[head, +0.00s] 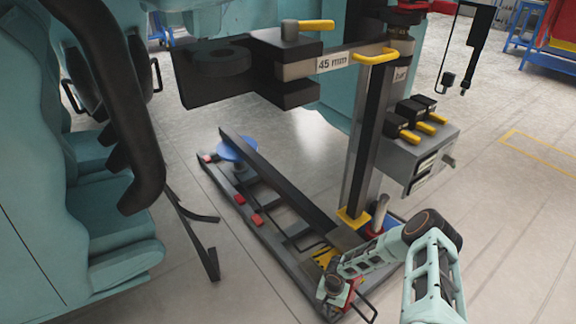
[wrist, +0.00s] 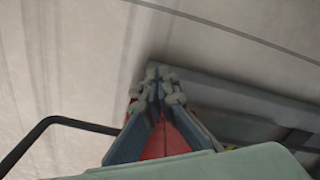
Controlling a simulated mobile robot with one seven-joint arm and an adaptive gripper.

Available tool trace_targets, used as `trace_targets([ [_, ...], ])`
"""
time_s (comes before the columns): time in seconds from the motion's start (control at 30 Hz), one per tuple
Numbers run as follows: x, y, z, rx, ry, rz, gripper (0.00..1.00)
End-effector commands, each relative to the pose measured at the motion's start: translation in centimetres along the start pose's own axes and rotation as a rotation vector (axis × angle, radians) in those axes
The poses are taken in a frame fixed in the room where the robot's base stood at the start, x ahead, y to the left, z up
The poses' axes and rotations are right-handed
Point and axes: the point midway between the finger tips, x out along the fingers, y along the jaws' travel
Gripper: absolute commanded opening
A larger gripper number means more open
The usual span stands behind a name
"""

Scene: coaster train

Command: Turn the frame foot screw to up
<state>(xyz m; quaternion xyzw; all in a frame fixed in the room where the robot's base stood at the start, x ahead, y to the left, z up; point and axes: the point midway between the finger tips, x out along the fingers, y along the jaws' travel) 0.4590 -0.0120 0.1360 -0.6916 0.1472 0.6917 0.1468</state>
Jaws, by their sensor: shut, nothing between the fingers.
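The grey base frame (head: 268,236) lies on the floor with red blocks along its side. My gripper (head: 334,292) is low at the frame's near end, partly hidden by my own wrist. In the wrist view my gripper (wrist: 158,84) has its fingers together, empty. A red part (wrist: 166,140) shows between and behind the fingers; it also shows beside the gripper in the head view (head: 351,293). I cannot tell whether it is the foot screw, or whether the fingers touch it. No foot screw can be made out clearly, so its setting is not visible.
A dark bent bar (wrist: 65,123) is left of the fingers; the frame's grey beam (wrist: 230,92) is right. A post (head: 366,150) rises from the frame, with a clamp labelled 45 mm (head: 300,68) and a grey box (head: 415,158). Teal train seats (head: 115,225) stand left.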

Motion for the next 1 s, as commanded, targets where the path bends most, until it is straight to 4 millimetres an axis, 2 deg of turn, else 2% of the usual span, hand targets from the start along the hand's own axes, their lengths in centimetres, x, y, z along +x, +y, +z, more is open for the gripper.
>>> trace_targets([
  [1.0,-0.12,0.6,-0.26,-0.003,0.001,0.002,0.0],
])
